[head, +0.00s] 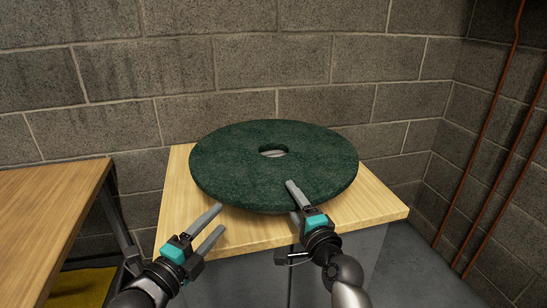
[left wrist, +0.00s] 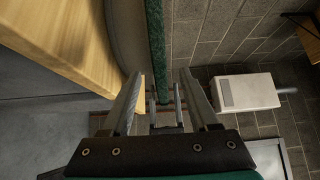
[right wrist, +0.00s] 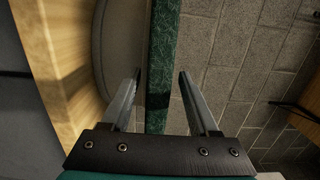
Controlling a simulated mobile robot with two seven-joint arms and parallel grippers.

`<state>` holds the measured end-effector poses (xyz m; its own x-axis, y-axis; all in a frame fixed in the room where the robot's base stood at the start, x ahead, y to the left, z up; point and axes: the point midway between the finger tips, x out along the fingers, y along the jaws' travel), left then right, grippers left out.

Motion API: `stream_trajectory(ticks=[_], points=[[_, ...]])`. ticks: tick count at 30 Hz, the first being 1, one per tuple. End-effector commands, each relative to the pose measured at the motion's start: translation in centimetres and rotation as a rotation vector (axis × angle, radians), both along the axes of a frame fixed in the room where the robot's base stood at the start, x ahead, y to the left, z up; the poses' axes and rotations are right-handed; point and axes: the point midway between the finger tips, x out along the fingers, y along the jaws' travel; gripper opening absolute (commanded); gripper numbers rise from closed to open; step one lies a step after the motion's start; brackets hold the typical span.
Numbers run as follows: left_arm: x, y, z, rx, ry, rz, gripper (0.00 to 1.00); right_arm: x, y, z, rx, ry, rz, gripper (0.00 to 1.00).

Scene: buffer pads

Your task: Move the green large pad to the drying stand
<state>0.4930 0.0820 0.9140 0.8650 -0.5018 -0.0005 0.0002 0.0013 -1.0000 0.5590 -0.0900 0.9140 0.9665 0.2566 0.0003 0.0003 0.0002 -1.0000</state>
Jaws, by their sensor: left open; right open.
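The green large pad (head: 230,165) is a thick dark green disc with a centre hole, lying flat over a wood-topped cabinet (head: 385,208). A pale round thing (right wrist: 122,45) shows under it in the right wrist view. My left gripper (head: 222,216) is open at the pad's front left edge; the edge (left wrist: 156,50) lines up between its fingers. My right gripper (head: 291,198) is open at the front edge, one finger above the pad and one below. The pad's edge (right wrist: 158,60) runs between those fingers, with gaps both sides. I cannot make out a drying stand.
A wooden table (head: 45,215) stands at the left, with a gap before the cabinet. A block wall (head: 300,60) is close behind the pad. Orange pipes (head: 490,120) run down the right wall. A white box (left wrist: 248,92) shows in the left wrist view.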

Motion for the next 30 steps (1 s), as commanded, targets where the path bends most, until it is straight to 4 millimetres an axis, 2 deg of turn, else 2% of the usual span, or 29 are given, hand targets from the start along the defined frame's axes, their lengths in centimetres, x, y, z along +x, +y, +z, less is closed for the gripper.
stream_trajectory(ticks=[3,7,17,22,30], points=[[-1.6,0.9,-0.1,0.001,0.003,0.0,0.61,0.0,0.0,0.0,0.0,0.0,0.0,0.61],[-2.8,1.7,-0.1,0.0,0.002,0.001,0.61,0.0,0.0,0.0,0.0,0.0,0.0,0.61],[-3.8,2.2,0.0,-0.001,0.001,0.0,0.61,-0.6,-0.2,-0.1,0.0,0.0,0.0,0.61],[-3.8,2.2,0.0,-0.001,0.001,0.0,0.61,-2.7,-0.7,-0.1,-0.001,0.002,0.0,0.61],[-3.8,2.2,0.0,-0.001,0.001,0.001,0.61,-7.4,-1.9,-0.1,-0.001,0.003,0.001,0.61]])
